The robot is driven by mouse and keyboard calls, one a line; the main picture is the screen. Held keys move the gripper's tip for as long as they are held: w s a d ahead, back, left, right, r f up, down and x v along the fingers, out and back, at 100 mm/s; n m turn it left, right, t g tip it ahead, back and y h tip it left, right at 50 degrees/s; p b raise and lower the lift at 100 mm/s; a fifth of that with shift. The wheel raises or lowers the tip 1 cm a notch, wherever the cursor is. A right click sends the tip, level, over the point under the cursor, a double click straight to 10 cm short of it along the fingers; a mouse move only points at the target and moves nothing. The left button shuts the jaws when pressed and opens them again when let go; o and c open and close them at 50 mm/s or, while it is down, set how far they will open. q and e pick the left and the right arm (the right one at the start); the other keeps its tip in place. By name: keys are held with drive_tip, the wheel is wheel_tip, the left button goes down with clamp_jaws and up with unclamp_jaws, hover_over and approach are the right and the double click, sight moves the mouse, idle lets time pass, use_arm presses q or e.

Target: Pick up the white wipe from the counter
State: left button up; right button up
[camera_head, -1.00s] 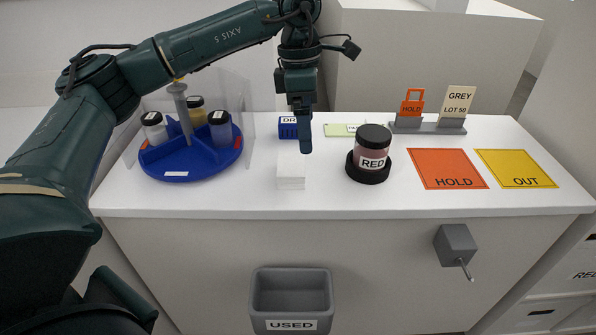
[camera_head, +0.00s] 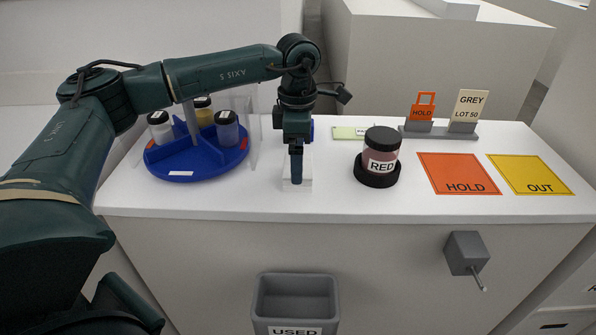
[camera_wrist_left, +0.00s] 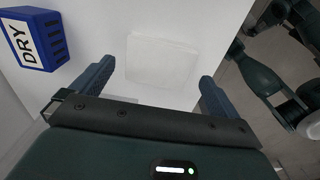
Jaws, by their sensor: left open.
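The white wipe (camera_wrist_left: 163,60) lies flat on the white counter in the left wrist view, just beyond and between my open fingers. In the head view the wipe (camera_head: 304,181) is partly hidden behind my left gripper (camera_head: 296,183). My left gripper points down over it, and in the left wrist view the gripper (camera_wrist_left: 156,88) is open with nothing between its fingers. I cannot tell the exact height of the fingertips above the wipe. My right gripper is not in view.
A blue DRY box (camera_wrist_left: 32,40) stands beside the wipe. A blue carousel (camera_head: 190,168) with several jars is left. A RED jar (camera_head: 381,153) in a black holder is right, near the HOLD mat (camera_head: 458,173) and OUT mat (camera_head: 531,174). A USED bin (camera_head: 296,299) hangs in front.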

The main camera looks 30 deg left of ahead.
use_arm(q)
wheel_tip(320, 180, down, 4)
drive_tip(key=shift+w+r, duration=0.1)
drive_tip(key=shift+r, duration=0.05)
drive_tip(key=c, duration=0.9)
